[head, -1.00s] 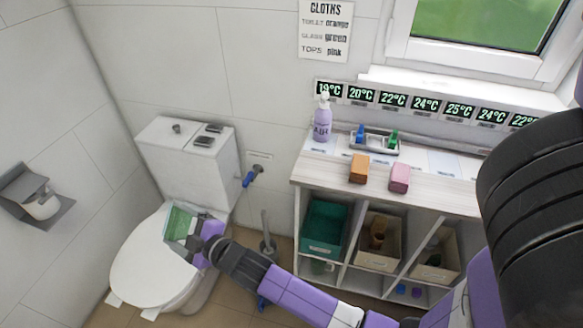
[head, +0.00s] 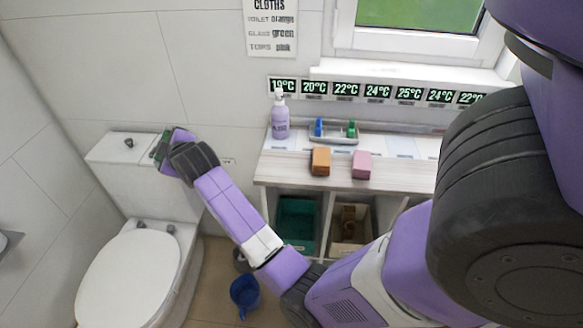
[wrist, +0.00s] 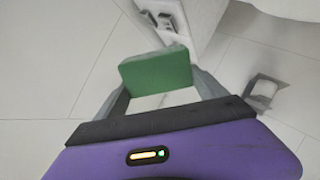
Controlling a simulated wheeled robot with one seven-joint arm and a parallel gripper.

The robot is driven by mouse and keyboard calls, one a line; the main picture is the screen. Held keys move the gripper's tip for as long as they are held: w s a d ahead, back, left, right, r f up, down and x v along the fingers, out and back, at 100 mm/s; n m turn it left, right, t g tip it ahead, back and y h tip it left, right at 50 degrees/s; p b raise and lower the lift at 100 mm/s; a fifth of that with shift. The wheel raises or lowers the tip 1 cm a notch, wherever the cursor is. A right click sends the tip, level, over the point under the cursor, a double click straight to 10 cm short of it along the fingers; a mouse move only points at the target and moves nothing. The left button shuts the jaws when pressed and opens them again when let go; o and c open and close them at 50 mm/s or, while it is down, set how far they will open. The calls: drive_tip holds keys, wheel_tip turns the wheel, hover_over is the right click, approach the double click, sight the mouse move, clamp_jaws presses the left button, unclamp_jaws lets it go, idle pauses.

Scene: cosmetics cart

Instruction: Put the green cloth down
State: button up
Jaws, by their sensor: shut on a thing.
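The green cloth (wrist: 155,70) is a folded green block held between the fingers of my gripper (wrist: 163,84) in the wrist view. In the head view my gripper (head: 168,146) is at the right end of the white toilet cistern (head: 108,148), with a little of the green cloth (head: 161,152) showing at its left side. The wrist mostly hides the cloth there. I cannot tell whether the cloth touches the cistern.
The closed toilet lid (head: 128,275) is below. A blue bucket (head: 244,293) stands on the floor.

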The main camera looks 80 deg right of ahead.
drive_tip(key=s+d+r+m+g+b, duration=0.1)
drive_tip(key=s+d+r+m+g, duration=0.15)
drive_tip(key=d, duration=0.45)
drive_tip(key=s+d+r+m+g, duration=0.1)
drive_tip(key=s+d+r+g, duration=0.1)
drive_tip(key=s+d+r, duration=0.35)
drive_tip(key=s+d+r+m+g+y+b, duration=0.25)
drive_tip(key=s+d+m+g, duration=0.35)
drive_tip(key=s+d, duration=0.7)
drive_tip(key=m+y+b, duration=0.3)
drive_tip(key=m+y, duration=0.2)
drive_tip(key=y, duration=0.1)
hover_over(291, 163)
wheel_tip(291, 163, down, 19)
drive_tip(key=shift+f+b, duration=0.1)
drive_tip(key=shift+b, duration=0.4)
drive_tip(key=o, duration=0.9)
